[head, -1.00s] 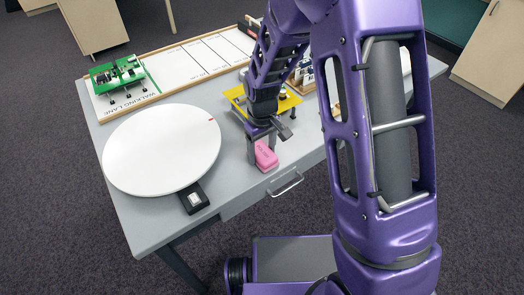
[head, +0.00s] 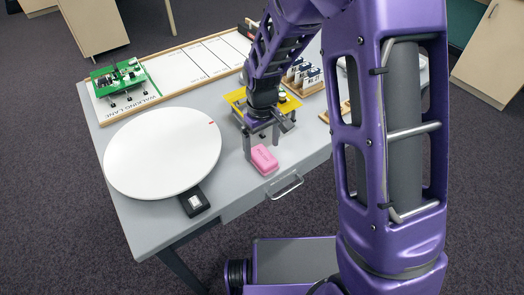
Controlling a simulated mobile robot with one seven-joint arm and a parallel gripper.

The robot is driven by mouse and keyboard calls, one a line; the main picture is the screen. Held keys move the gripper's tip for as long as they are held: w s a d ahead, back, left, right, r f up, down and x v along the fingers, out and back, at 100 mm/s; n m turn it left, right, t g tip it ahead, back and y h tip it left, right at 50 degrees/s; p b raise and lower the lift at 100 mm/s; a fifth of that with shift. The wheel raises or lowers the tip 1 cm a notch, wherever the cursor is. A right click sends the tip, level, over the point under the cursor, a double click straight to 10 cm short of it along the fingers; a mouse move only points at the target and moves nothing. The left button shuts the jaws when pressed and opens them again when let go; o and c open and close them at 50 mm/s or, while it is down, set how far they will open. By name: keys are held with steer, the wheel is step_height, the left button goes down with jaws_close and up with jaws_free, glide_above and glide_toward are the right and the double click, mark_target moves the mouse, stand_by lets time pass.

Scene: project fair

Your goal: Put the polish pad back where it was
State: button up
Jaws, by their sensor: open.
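The pink block-shaped pad (head: 264,159), which I take to be the polish pad, rests on the grey table near its front edge, just behind the drawer handle. My gripper (head: 262,143) is open, pointing down just behind the pad. Its fingers look clear of the pad, with one finger close to the pad's left rear. Whether a fingertip touches the table or the pad cannot be told. A yellow plate (head: 238,104) on small legs stands behind the gripper, partly hidden by my arm.
A white round disc (head: 150,160) with a black switch box (head: 194,202) fills the table's left. A green circuit-board walker (head: 118,76) stands on the walking-lane board (head: 195,62) behind. Small labelled boxes (head: 303,73) stand at the back right, partly behind my arm. The drawer handle (head: 286,187) juts out in front.

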mark_target(262, 154)
step_height(262, 154, up, 8)
steer(key=p, duration=0.1)
steer(key=shift+r, duration=0.1)
stand_by(0.4)
